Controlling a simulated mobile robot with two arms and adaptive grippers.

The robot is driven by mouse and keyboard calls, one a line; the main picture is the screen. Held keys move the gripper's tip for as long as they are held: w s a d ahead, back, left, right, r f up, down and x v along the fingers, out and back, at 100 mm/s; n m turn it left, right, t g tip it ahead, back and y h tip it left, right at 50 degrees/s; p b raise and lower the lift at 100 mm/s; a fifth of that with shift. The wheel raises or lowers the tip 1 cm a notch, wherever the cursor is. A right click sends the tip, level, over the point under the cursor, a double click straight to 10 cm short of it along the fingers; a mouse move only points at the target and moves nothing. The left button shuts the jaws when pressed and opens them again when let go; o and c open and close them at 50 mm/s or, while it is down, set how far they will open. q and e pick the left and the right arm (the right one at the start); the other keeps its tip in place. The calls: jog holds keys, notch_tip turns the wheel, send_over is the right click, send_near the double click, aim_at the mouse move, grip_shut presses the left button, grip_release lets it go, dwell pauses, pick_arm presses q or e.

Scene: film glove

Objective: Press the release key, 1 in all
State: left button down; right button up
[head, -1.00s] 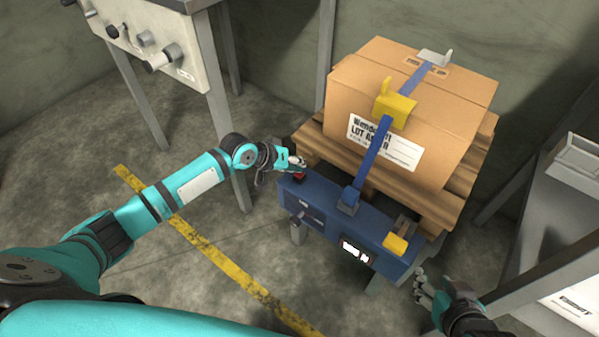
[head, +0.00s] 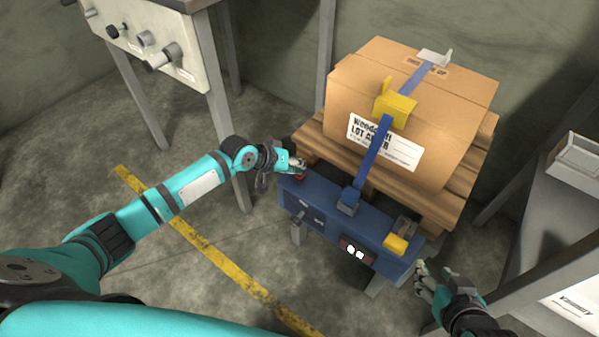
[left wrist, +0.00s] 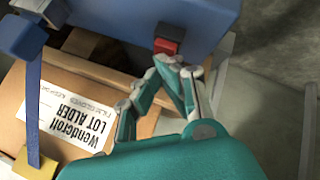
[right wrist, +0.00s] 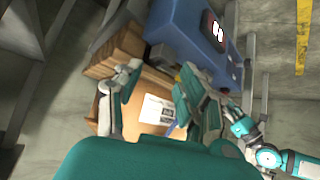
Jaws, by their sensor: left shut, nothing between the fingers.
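A small red key (left wrist: 167,45) sits on the blue machine (head: 330,215), at the left end of its top in the head view. My left gripper (head: 302,166) is shut and empty. Its fingertips are right at the key (head: 299,176) and partly cover it; in the left wrist view the tips (left wrist: 168,62) are at the key's near edge. I cannot tell whether the key is pushed in. My right gripper (head: 420,277) is open and empty, beside the machine's right end; its spread fingers (right wrist: 160,72) show in the right wrist view.
A cardboard box (head: 430,100) stands on a wooden pallet (head: 315,150) behind the machine. A blue strap (head: 372,155) runs from the machine over the box through a yellow clip (head: 396,108). A dark display (head: 357,250) shows white marks. A grey bench (head: 565,235) stands at right.

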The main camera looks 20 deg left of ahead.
jog(key=shift+s, duration=0.1)
pick_arm(q)
jog(key=shift+r+p, duration=0.2)
jog(key=shift+p, duration=0.15)
jog(key=shift+r+p, duration=0.7)
jog(key=shift+p, duration=0.1)
pick_arm(e)
jog(key=s+d+f+g+h, duration=0.1)
jog(key=s+d+f+g, duration=0.2)
jog(key=s, duration=0.6)
jog(key=g, duration=0.2)
jog(key=shift+s+f+g, duration=0.3)
jog(key=shift+s+g, duration=0.05)
jog(key=shift+g, duration=0.05)
jog(key=shift+w, duration=0.1)
